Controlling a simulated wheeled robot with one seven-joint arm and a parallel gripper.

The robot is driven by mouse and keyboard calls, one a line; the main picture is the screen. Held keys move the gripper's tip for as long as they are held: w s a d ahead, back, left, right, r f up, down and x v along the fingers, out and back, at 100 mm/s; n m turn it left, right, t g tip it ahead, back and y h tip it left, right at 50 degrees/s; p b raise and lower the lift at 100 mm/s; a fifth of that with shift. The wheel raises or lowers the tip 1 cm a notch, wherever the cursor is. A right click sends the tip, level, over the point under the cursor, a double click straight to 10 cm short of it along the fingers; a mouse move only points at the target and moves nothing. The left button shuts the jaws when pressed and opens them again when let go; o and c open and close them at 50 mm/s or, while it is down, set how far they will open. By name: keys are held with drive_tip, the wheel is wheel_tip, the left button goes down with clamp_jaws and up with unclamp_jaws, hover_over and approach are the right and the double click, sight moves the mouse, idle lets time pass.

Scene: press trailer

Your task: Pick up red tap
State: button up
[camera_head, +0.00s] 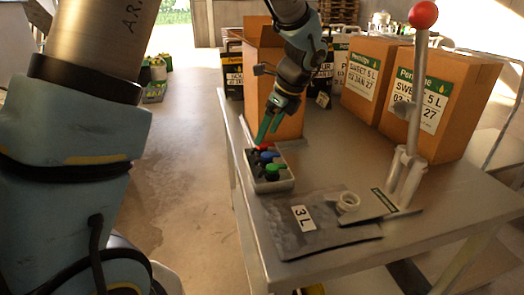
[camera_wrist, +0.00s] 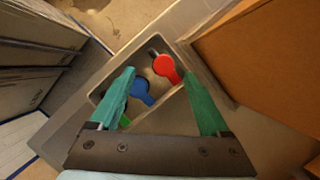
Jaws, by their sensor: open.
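The red tap (camera_wrist: 165,67) lies at one end of a small grey tray (camera_wrist: 103,88), in front of my gripper in the wrist view. In the head view the red tap (camera_head: 262,146) shows only in part, just below my fingertips. A blue tap (camera_wrist: 141,91) sits beside it, and a green tap (camera_wrist: 124,121) is partly hidden by my left finger. My gripper (camera_wrist: 160,80) is open and empty. Its two teal fingers point down at the tray, with the red tap between their lines in the wrist view. I cannot tell how far above it they are.
The tray stands at the table's left edge. A cardboard box (camera_head: 262,75) stands close behind it, and more boxes (camera_head: 432,95) stand at the right.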

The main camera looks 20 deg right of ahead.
sight(263, 144)
drive_tip(key=x, duration=0.2)
drive_tip(key=p+x, duration=0.1)
drive_tip(key=x, duration=0.1)
drive_tip(key=shift+w+d+f, duration=0.15)
drive_tip(key=shift+d+f, duration=0.05)
clamp_jaws()
idle(0.4)
